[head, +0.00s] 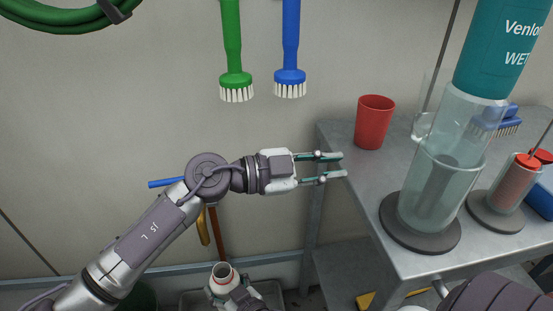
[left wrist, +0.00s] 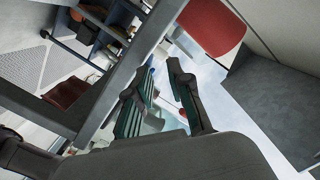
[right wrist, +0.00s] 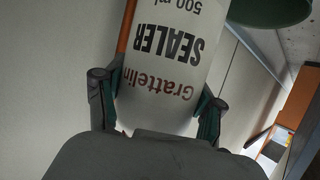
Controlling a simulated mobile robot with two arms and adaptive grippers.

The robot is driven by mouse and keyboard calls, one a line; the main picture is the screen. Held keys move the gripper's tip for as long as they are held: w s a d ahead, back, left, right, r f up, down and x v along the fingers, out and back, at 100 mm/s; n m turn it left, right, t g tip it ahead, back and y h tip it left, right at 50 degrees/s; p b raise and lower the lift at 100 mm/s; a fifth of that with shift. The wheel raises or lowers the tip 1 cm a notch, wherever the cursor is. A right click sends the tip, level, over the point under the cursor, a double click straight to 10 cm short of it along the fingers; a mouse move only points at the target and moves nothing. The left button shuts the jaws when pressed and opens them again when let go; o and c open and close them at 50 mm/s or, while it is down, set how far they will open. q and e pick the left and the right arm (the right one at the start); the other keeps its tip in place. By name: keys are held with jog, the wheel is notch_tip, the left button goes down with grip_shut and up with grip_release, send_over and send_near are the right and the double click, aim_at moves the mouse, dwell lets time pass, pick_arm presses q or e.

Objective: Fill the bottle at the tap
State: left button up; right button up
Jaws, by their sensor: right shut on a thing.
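The bottle is white with an open neck (head: 222,273), low in the head view and roughly upright. In the right wrist view the bottle (right wrist: 165,60) fills the middle, its label reading "SEALER 500 ml" upside down. My right gripper (right wrist: 155,105) is shut on its body, one finger on each side. In the head view the right gripper (head: 240,298) is partly cut off by the lower edge. My left gripper (head: 333,166) is open and empty, left of the grey table. I cannot make out a tap in any view.
A red cup (head: 374,122), a clear cylinder (head: 432,190) with a teal container (head: 500,50) above it, and a red-topped jar (head: 505,182) stand on the grey table (head: 400,250). Green (head: 236,80) and blue (head: 290,75) brushes hang on the wall, with a green hose (head: 60,18).

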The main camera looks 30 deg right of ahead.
pick_arm(q)
grip_shut()
jog(key=w+a+f+m+t+y, duration=0.2)
jog(key=w+a+m+y, duration=0.25)
jog(key=m, duration=0.75)
jog(key=w+a+f+m+t+y, duration=0.2)
jog(key=w+a+f+m+y, duration=0.25)
jog(key=m, duration=0.85)
jog(key=w+a+r+m+t+y, duration=0.35)
jog(key=w+a+r+m, duration=0.2)
jog(key=a+m, duration=0.4)
jog(key=w+a+r+m+t+y, duration=0.2)
jog(key=w+a+r+m+y, duration=0.3)
jog(key=a+m, duration=0.45)
jog(key=w+f+h, duration=0.1)
jog(key=w+f, duration=0.3)
jog(key=f, duration=0.6)
jog(key=shift+w+a+f, duration=0.15)
jog(key=shift+w+a, duration=0.15)
jog(key=shift+w, duration=0.1)
